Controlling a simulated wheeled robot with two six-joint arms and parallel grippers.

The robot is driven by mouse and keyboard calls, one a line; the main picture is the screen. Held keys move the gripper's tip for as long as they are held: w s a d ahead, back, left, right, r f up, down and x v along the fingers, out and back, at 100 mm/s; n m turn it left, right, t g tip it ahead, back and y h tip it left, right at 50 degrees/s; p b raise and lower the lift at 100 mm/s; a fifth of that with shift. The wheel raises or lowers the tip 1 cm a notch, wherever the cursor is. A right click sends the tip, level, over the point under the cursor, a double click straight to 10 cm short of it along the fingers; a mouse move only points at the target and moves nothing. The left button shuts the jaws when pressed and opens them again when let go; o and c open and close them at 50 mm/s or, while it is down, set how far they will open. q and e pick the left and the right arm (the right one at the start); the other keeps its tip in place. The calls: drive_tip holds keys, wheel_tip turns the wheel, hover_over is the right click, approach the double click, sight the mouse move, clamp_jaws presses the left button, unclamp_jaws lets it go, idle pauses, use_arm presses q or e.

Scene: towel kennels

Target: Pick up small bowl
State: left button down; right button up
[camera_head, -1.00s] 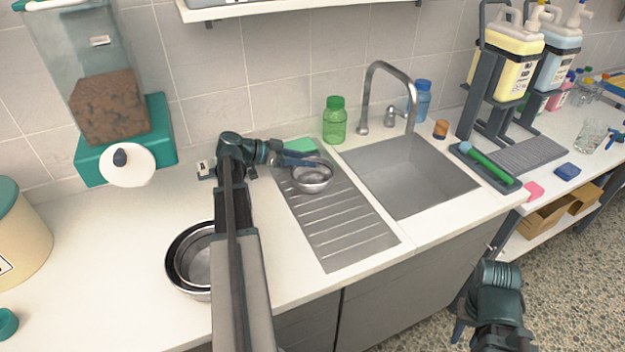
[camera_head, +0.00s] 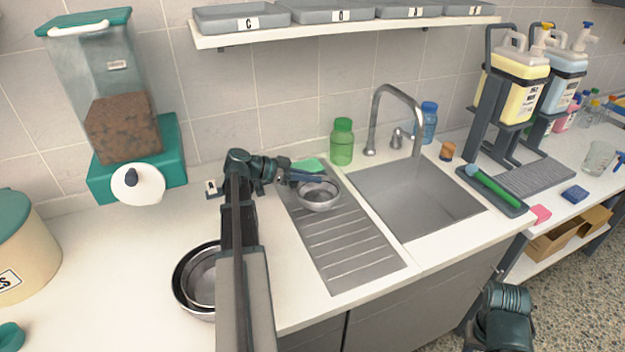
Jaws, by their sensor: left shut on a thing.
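The small bowl (camera_head: 319,197) is shiny metal and is at the back of the ribbed drainboard, left of the sink. My left gripper (camera_head: 306,179) reaches it from the left and is shut on its rim at the back left. I cannot tell whether the bowl touches the drainboard or is just above it. My right arm shows at the lower right, in front of the counter; its gripper fingers are not visible.
Larger nested metal bowls (camera_head: 197,280) stand on the counter at the left, partly behind my left arm. A green sponge (camera_head: 308,165) and a green bottle (camera_head: 342,142) are behind the small bowl. The sink (camera_head: 415,200) is empty. The front drainboard (camera_head: 350,258) is clear.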

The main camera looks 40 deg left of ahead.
use_arm(q)
wheel_tip(320, 180, up, 3)
drive_tip(key=shift+f+p, duration=0.1)
drive_tip(key=shift+p, duration=0.95)
drive_tip(key=s+d, duration=0.2)
drive_tip(key=s, duration=0.1)
drive_tip(key=s+d, duration=0.3)
drive_tip(key=s, duration=0.1)
drive_tip(key=s+d, duration=0.3)
drive_tip(key=s, duration=0.1)
drive_tip(key=shift+s+r+p, duration=0.25)
drive_tip(key=shift+r+p, duration=0.1)
drive_tip(key=shift+r, duration=0.05)
drive_tip(key=shift+s+d+r, duration=0.1)
drive_tip(key=shift+s+d, duration=0.15)
drive_tip(key=shift+s, duration=0.2)
drive_tip(key=shift+s+d, duration=0.2)
drive_tip(key=shift+s, duration=0.25)
